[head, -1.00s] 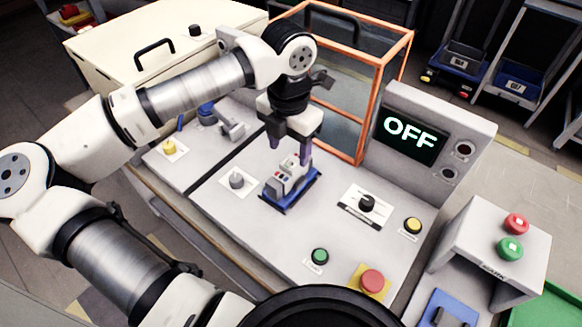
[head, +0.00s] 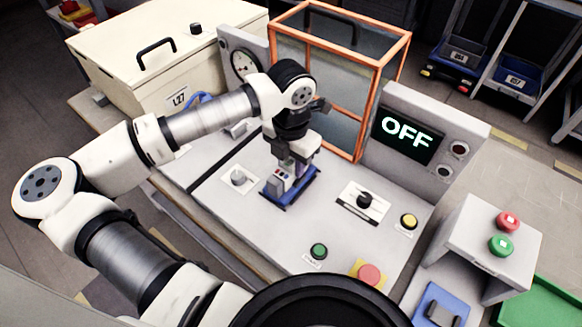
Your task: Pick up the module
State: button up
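The module (head: 276,184), a small grey-white block with red and dark details, sits upright in a blue holder (head: 300,194) on the grey panel. My gripper (head: 284,172) points straight down over it, with its fingers low at the module's upper part. The fingers and the wrist hide much of the module's top and back. I cannot tell whether the fingers are closed on it or only around it.
An orange-framed clear enclosure (head: 375,95) stands behind, beside a screen (head: 408,134) reading OFF. A grey knob (head: 238,177) is left of the holder; a black rotary switch (head: 364,201) is right. Green (head: 319,250), red (head: 369,274) and yellow (head: 408,221) buttons sit in front.

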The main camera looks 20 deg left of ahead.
aim_at(291, 160)
grip_shut()
jog(key=shift+r, duration=0.2)
jog(key=shift+w+r, duration=0.1)
jog(key=shift+r, duration=0.1)
notch_tip(291, 160, up, 19)
jog(key=b, duration=0.3)
jog(key=shift+r+b, duration=0.15)
jog(key=shift+b, duration=0.2)
